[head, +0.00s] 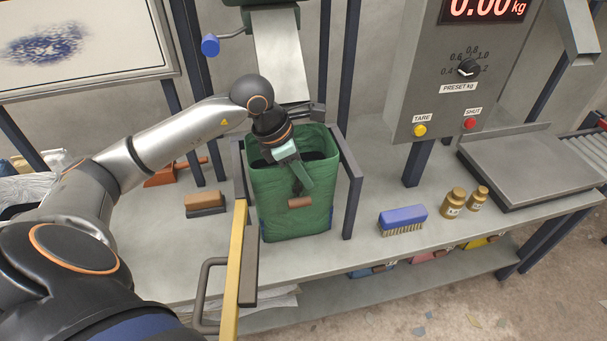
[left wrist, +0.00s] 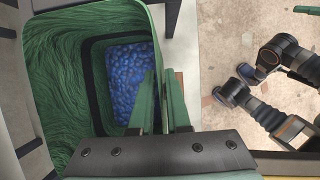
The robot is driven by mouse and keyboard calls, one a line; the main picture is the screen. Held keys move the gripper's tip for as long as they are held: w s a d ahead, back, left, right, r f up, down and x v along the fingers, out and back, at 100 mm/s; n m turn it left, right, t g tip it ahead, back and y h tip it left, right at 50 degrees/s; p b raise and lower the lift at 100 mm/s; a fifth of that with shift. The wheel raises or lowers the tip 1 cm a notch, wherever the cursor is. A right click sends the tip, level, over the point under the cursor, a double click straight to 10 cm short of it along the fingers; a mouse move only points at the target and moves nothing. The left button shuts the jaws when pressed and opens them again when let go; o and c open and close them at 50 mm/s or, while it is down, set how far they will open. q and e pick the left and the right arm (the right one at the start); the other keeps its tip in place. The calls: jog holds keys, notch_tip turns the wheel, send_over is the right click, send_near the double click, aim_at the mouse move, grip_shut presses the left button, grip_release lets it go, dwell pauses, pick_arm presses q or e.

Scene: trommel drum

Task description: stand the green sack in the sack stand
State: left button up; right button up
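The green sack (head: 295,212) stands upright on the bench, between the side rails of the dark sack stand (head: 351,172). Its mouth is open. The left wrist view looks down into the sack (left wrist: 52,85), where blue pellets (left wrist: 130,75) lie. A brown handle (head: 300,202) hangs on its front wall. My left gripper (head: 297,178) is at the front rim, with one finger inside the wall and one outside. In the left wrist view the fingers (left wrist: 159,85) are close together with the rim between them.
A filling spout (head: 282,68) hangs above and behind the sack. A yellow post (head: 234,270) stands at the front left. A brown brush (head: 205,199) lies left of the stand, and a blue brush (head: 403,215) and two bottles (head: 454,202) stand right. A scale platform (head: 535,160) is farther right.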

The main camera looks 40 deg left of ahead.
pick_arm(q)
jog(key=o, duration=0.4)
jog(key=shift+c, duration=0.2)
jog(key=shift+s+f, duration=0.1)
jog(key=shift+f, duration=0.1)
jog(key=p+v, duration=0.1)
jog(key=v, duration=1.1)
jog(key=shift+r, duration=0.45)
